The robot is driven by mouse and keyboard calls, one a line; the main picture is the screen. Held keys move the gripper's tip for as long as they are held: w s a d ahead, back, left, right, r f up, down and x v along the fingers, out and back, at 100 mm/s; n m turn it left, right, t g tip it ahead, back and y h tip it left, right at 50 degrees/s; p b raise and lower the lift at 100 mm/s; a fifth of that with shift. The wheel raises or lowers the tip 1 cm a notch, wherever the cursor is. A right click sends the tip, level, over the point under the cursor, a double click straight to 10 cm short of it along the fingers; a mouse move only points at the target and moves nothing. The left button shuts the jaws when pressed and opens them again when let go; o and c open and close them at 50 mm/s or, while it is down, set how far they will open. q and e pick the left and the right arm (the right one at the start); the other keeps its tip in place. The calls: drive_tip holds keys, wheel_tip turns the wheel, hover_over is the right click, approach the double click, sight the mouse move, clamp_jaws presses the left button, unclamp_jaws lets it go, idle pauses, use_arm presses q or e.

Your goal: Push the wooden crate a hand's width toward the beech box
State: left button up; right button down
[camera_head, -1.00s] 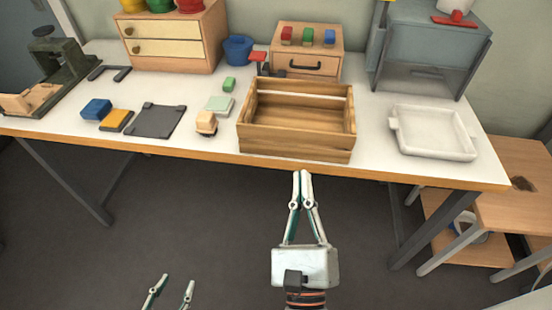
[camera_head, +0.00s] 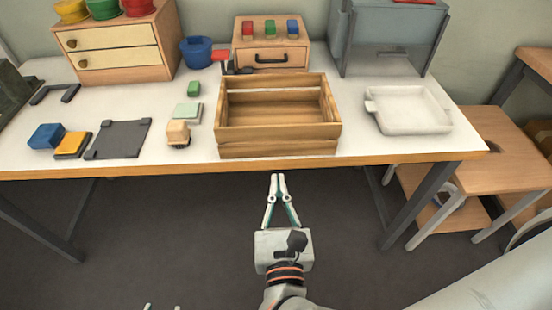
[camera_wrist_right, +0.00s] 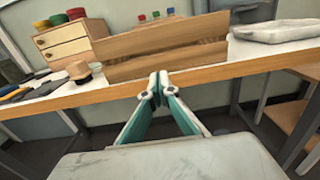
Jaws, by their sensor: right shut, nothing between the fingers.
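The wooden crate (camera_head: 278,133) is an open slatted box near the front edge of the white-topped table. Its front boards (camera_wrist_right: 160,42) fill the upper middle of the right wrist view. A small wooden box with one drawer (camera_head: 285,68), likely the beech box, stands behind the crate with a gap between them. My right gripper (camera_head: 278,177) is shut and empty, in front of the table edge and apart from the crate. Its joined fingertips also show in the right wrist view (camera_wrist_right: 158,86). My left gripper (camera_head: 162,306) shows only two separated fingertips at the bottom edge.
A white tray (camera_head: 408,111) lies right of the crate. A beige-and-black brush-like piece (camera_head: 178,132) and a pale green block (camera_head: 187,112) are close on its left. A red-topped item (camera_head: 222,60) and blue pot (camera_head: 196,53) stand behind it. The table's front edge (camera_head: 380,160) is bare.

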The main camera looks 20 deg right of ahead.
sight(276, 152)
drive_tip(key=x, duration=0.6)
use_arm(q)
drive_tip(key=shift+s+a+f, duration=0.1)
drive_tip(key=shift+a+f, duration=0.15)
drive_tip(key=shift+a, duration=0.15)
use_arm(e)
drive_tip(key=shift+w+d, duration=0.15)
drive_tip(key=shift+w, duration=0.45)
drive_tip(key=shift+f, duration=0.1)
drive_tip(key=b+x, duration=0.1)
drive_tip(key=x, duration=0.3)
drive_tip(key=shift+w+d+f+b, duration=0.15)
drive_tip(key=shift+w+f+b, duration=0.1)
drive_tip(key=shift+w+b, duration=0.15)
drive_tip(key=x, duration=0.3)
drive_tip(key=shift+w+b, duration=0.2)
drive_tip(key=shift+b, duration=0.1)
drive_tip(key=shift+w+d+r, duration=0.15)
drive_tip(key=shift+w, duration=0.2)
drive_tip(key=shift+w+r, duration=0.15)
use_arm(q)
drive_tip(key=shift+w+d+r, duration=0.15)
drive_tip(key=shift+w+d, duration=0.25)
drive_tip(key=shift+d, duration=0.1)
